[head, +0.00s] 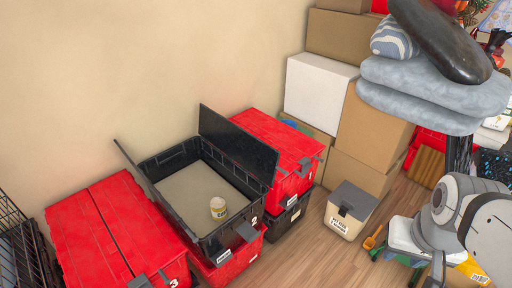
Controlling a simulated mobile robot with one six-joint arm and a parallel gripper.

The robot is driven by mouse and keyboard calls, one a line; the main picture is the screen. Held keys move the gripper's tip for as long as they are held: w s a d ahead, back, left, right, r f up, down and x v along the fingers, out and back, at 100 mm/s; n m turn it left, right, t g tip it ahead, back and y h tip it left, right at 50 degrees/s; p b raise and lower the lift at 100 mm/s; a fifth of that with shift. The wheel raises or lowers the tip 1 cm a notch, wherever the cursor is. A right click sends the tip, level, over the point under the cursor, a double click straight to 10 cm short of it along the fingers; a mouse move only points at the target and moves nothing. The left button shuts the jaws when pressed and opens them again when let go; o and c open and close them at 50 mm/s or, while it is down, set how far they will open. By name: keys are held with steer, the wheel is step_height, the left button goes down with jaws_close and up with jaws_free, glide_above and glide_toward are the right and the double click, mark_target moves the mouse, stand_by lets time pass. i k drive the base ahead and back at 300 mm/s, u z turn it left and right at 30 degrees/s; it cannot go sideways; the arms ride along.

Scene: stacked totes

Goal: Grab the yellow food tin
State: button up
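The yellow food tin (218,208) is a small can with a pale top and a yellowish label. It stands upright inside the open black tote (166,214), near its front right corner. The tote's floor is pale and otherwise looks bare. The tote's lid flaps (238,146) stand raised at its left and right sides. A grey and white part of my arm shows at the right edge, well away from the tin. My gripper's fingers are not in view.
A closed red-lidded tote (115,232) stands left of the open one, and another (274,146) stands right of it. A small white-sided box (349,212) sits on the wooden floor. Cardboard boxes (372,128) are stacked against the wall. Wooden floor (305,262) is clear in front.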

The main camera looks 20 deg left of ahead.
mark_target(218, 204)
steer(key=u, duration=0.8)
steer(key=i, duration=1.25)
steer(key=u, duration=0.9)
steer(key=k, duration=0.7)
steer(key=u, duration=0.2)
steer(key=i, duration=0.8)
steer(key=z, duration=0.15)
